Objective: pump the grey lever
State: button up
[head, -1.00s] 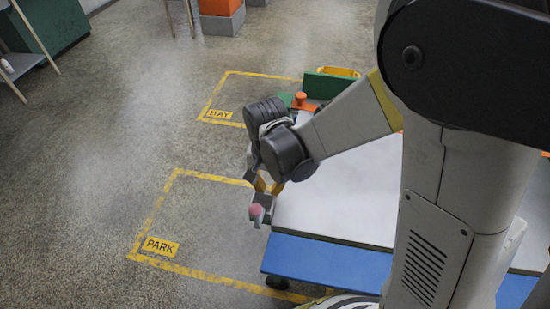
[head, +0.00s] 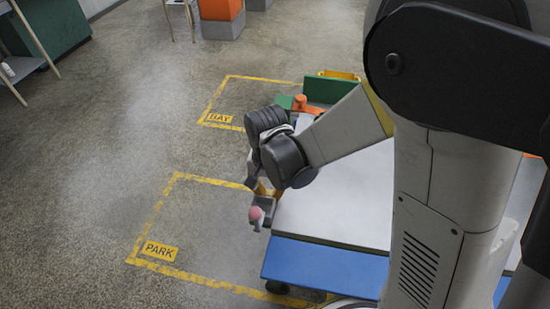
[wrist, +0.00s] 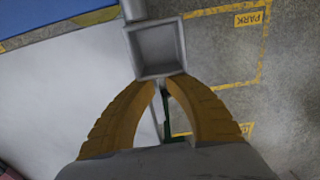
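The grey lever shows in the wrist view as a square, hollow-faced grey block (wrist: 160,50) with a round bar running up from it. My gripper (wrist: 163,80) has its two yellow fingers arched inward, with their tips close together at the block's lower edge. The fingers appear shut on the block; the exact contact is hidden. In the head view my gripper (head: 262,188) is at the left edge of the cart, pointing down. A small pink knob (head: 256,213) shows just below it.
The cart has a white top (head: 335,205) and a blue front edge (head: 325,265). A green block (head: 328,89) and an orange part (head: 301,103) are at its far end. Yellow floor outlines carry BAY (head: 219,118) and PARK (head: 160,251) signs.

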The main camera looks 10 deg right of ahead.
jog(key=shift+w+d+r+p, duration=0.1)
jog(key=shift+w+r+p, duration=0.25)
jog(key=shift+r+p, duration=1.5)
jog(key=shift+w+d+r+p, duration=0.15)
jog(key=shift+w+r+p, duration=0.15)
jog(key=shift+r+p, duration=1.5)
jog(key=shift+w+d+r+p, duration=0.1)
jog(key=shift+w+r+p, duration=0.25)
jog(key=shift+r+p, duration=1.5)
jog(key=shift+r+b, duration=0.75)
jog(key=shift+b, duration=0.15)
jog(key=shift+f, duration=0.15)
jog(key=f+b, duration=0.1)
jog(key=s+f+b, duration=0.1)
jog(key=f, duration=0.1)
jog(key=f+b, duration=0.1)
jog(key=b, duration=0.1)
jog(key=shift+s+a+f, duration=0.15)
jog(key=shift+s+a, duration=0.1)
jog(key=shift+s+f+b, duration=0.2)
jog(key=shift+f+b, duration=1.15)
jog(key=shift+f, duration=0.2)
